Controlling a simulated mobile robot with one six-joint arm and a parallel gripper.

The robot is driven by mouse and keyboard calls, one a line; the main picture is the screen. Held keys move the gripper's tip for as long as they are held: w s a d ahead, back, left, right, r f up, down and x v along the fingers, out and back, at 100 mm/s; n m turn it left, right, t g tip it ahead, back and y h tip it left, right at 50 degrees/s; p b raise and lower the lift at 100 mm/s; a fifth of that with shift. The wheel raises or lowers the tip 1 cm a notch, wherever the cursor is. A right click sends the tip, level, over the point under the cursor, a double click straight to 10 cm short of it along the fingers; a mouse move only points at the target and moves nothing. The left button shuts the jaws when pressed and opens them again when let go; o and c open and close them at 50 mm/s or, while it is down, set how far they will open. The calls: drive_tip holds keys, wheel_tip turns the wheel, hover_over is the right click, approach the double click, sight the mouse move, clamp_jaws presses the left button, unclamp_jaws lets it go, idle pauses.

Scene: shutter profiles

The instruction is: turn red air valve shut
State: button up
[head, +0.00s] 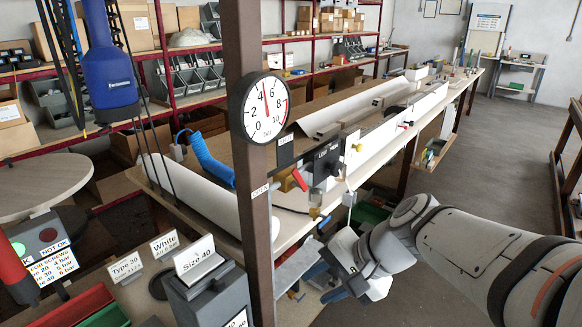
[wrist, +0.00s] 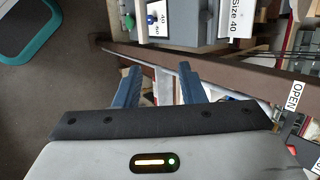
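The red valve handle (head: 299,180) sits on a brass valve body (head: 285,184) beside the brown post, slanting down to the right. An OPEN label (head: 260,190) is to its left and a dark-framed label (head: 286,141) is above it. The round gauge (head: 265,107) on the post has its needle near 5 bar. My gripper (head: 335,292) is low, below and right of the valve, apart from it. In the wrist view its two blue fingers (wrist: 160,86) stand apart with nothing between them. The handle is not visible there; the OPEN label (wrist: 295,95) shows at the right edge.
The brown post (head: 247,200) stands left of the valve and crosses the wrist view (wrist: 225,72). A blue coiled hose (head: 208,160) and white roll (head: 190,190) lie behind it. A grey box with a Size 40 card (head: 195,254) stands front left. Open floor (head: 470,150) is at right.

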drive_tip(key=w+a+r+m+t+y, duration=0.3)
drive_tip(key=w+r+m+y, duration=0.25)
drive_tip(key=w, duration=0.35)
drive_tip(key=m+t+y+b, duration=0.1)
drive_tip(key=m+t+y, duration=0.1)
drive_tip(key=m+t, duration=0.4)
approach(297, 174)
drive_tip(key=shift+m+g+h, duration=0.25)
drive_tip(key=shift+m+g, duration=0.05)
drive_tip(key=shift+m, duration=0.15)
drive_tip(key=x, duration=0.4)
drive_tip(key=shift+w+a+r, duration=0.15)
drive_tip(key=shift+a, duration=0.1)
drive_tip(key=shift+w+a+r, duration=0.15)
drive_tip(key=shift+w+a, duration=0.1)
drive_tip(key=shift+w, duration=0.05)
drive_tip(key=p+x, duration=0.1)
drive_tip(key=x, duration=0.6)
drive_tip(key=shift+p, duration=0.4)
drive_tip(key=shift+c, duration=0.2)
drive_tip(key=shift+d, duration=0.1)
clamp_jaws()
